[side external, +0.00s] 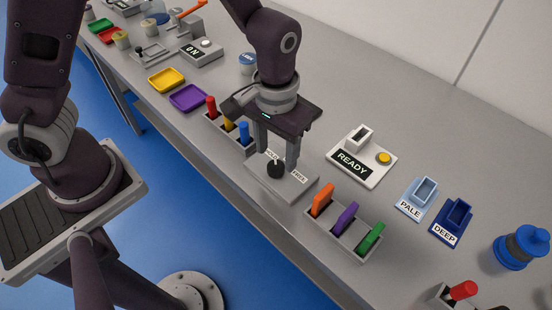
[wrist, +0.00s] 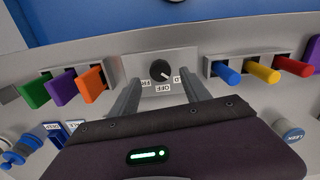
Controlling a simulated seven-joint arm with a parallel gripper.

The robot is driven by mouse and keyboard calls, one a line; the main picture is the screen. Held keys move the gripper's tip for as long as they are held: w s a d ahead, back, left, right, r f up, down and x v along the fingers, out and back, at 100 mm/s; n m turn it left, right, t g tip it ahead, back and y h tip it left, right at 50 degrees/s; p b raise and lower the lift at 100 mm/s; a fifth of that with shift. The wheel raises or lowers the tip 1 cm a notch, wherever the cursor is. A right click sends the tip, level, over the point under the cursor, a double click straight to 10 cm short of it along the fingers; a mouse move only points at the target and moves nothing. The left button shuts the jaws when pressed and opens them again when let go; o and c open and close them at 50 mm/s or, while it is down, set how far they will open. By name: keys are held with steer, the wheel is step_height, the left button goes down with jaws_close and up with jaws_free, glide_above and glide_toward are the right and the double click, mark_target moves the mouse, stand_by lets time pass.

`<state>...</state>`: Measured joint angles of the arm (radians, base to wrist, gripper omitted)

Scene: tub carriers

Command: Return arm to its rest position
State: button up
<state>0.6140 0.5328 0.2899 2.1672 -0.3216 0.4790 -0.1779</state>
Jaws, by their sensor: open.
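My gripper (side external: 277,158) is open and empty above a grey dial box, with its fingers pointing down. In the wrist view the two fingertips (wrist: 161,88) are wide apart, one on each side of the line to the black dial knob (wrist: 160,70). The knob also shows in the side view (side external: 277,171), close by the fingertips; I cannot tell whether a finger touches it. The dial box (side external: 262,183) has white labels, one reading OFF in the wrist view. The knob's pointer setting is too small to tell.
A rack of red, yellow and blue pegs (side external: 226,125) and one of orange, purple and green pegs (side external: 346,223) flank the box. The READY unit (side external: 362,157), PALE holder (side external: 417,198), DEEP holder (side external: 452,221) and blue bottle (side external: 522,247) stand right.

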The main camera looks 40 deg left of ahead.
steer(key=shift+r, duration=1.55)
steer(key=shift+r, duration=0.1)
steer(key=s+a+r+t+h, duration=0.1)
steer(key=s+a+r, duration=0.15)
steer(key=r, duration=0.35)
steer(key=s+a+r+t+h, duration=0.1)
steer(key=a+r, duration=0.2)
steer(key=r, duration=0.2)
steer(key=s+a+r+m+t+y, duration=0.1)
steer(key=s+a+r+t+y, duration=0.1)
steer(key=s+a+r, duration=0.4)
steer(key=s+a+t, duration=0.1)
steer(key=s, duration=0.4)
steer(key=shift+s+t, duration=0.15)
steer(key=shift+t, duration=0.15)
